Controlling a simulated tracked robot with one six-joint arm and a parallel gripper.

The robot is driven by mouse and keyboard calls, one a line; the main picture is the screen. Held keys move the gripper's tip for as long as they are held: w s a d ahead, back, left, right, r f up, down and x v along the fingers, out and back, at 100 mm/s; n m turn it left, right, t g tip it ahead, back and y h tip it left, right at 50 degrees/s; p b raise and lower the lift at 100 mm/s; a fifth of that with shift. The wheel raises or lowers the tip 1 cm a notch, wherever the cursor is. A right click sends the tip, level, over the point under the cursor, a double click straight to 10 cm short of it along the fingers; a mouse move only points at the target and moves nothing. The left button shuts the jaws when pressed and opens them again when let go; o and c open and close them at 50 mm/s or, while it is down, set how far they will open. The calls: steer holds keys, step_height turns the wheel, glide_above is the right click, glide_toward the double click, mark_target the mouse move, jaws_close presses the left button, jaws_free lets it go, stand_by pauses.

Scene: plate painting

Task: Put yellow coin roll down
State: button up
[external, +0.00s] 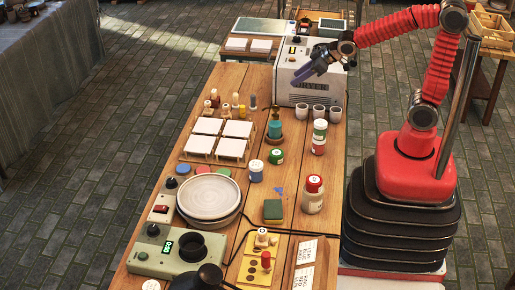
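My gripper (306,72) has dark blue-purple fingers and is in front of the white dryer box (294,91), at the upper middle of the external view. Its fingers overlap in this view, so I cannot tell whether it is open or shut. No yellow roll shows between them. I cannot identify the yellow coin roll for certain. A small yellow cylinder (242,112) stands upright in a group of small pegs and rolls behind the white tiles (207,126). It is apart from my gripper, to the lower left.
Three white cups (319,112) stand before the dryer. Clear wood lies left of the dryer.

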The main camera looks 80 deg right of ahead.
steer(key=s+a+r+g+y, duration=0.1)
steer(key=s+a, duration=0.3)
steer(key=s, duration=0.6)
steer(key=s+a+r+g+y, duration=0.1)
steer(key=s+a, duration=0.4)
steer(key=s, duration=0.6)
steer(key=shift+r+n+g, duration=0.3)
steer(key=shift+r+g, duration=0.15)
steer(key=shift+g, duration=0.15)
steer(key=shift+s, duration=0.1)
